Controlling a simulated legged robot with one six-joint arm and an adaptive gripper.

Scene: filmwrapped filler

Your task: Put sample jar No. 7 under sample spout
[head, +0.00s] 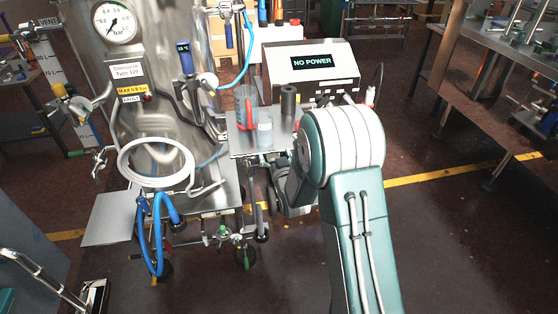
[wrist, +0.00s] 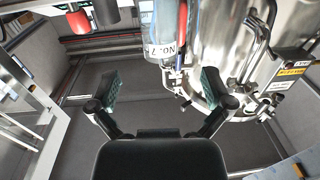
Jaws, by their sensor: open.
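Sample jar No. 7, a clear jar with a white label (head: 265,128), stands on a small metal shelf (head: 245,150) in the head view. In the head view my gripper is hidden behind my arm. A valve with a blue handle (head: 185,58) is on the steel tank left of the shelf; which outlet is the sample spout I cannot tell.
A clear beaker with a red handle (head: 246,106) stands beside the jar, and a dark cylinder (head: 289,101) stands to its right. The steel tank (head: 150,130) with hoses is close on the left. A "NO POWER" instrument (head: 312,68) stands behind. Open floor lies at the right.

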